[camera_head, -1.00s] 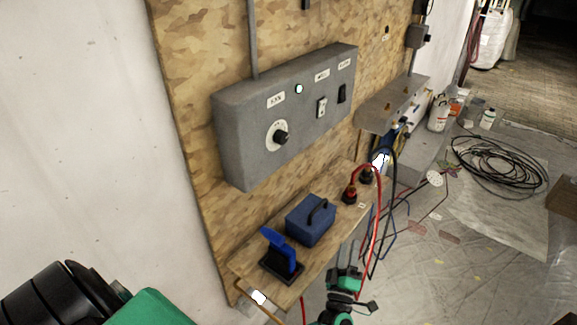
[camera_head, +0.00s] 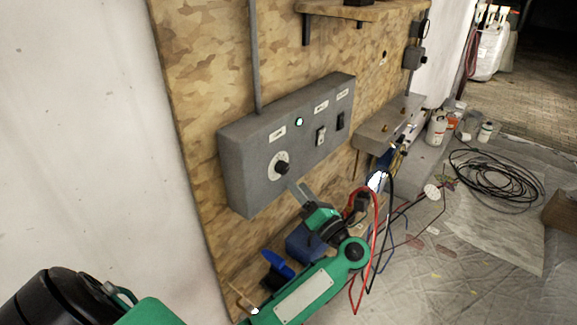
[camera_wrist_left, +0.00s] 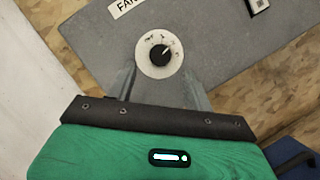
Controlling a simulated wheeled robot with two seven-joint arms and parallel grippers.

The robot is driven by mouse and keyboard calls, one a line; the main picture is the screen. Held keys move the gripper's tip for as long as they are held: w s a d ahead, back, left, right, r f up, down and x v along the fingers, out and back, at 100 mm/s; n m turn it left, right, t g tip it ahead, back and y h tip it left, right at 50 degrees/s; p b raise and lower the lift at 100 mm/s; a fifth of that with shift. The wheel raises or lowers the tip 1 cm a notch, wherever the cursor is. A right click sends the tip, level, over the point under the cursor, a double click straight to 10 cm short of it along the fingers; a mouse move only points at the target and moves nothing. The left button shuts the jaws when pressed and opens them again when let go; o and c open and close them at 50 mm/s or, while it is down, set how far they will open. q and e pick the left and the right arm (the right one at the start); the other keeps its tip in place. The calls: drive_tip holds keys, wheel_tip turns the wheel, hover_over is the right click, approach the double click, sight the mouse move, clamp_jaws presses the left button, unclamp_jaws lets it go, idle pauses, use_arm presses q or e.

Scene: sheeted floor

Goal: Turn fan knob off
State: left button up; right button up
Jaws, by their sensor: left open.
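The fan knob (camera_head: 282,168) is a black round knob on a white dial, on the front of a grey wall box (camera_head: 248,180). In the left wrist view, the knob (camera_wrist_left: 160,54) sits under the "FAN" label (camera_wrist_left: 125,4). A light pointer mark on it points up and right; the dial lettering is too small to read surely. My left gripper (camera_head: 298,190) is open just below and right of the knob in the head view. In the wrist view its two fingers (camera_wrist_left: 160,84) stand apart, with the knob beyond the gap between them. My right gripper is not in view.
Two switches (camera_head: 320,136) sit right of the knob on the same box. Below, a wooden shelf holds a blue case (camera_head: 300,243) and a blue-handled switch (camera_head: 278,263), partly behind my arm. Red and black cables (camera_head: 376,215) hang to the right. A plywood board (camera_head: 190,60) backs everything.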

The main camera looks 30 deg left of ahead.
sight(285, 170)
use_arm(q)
drive_tip(key=p+x, duration=0.1)
drive_tip(key=x, duration=0.3)
drive_tip(key=shift+a+r+p, duration=0.15)
drive_tip(key=shift+a+p, duration=0.05)
drive_tip(key=shift+p, duration=0.2)
drive_tip(key=shift+w+a, duration=0.25)
drive_tip(key=shift+a, duration=0.3)
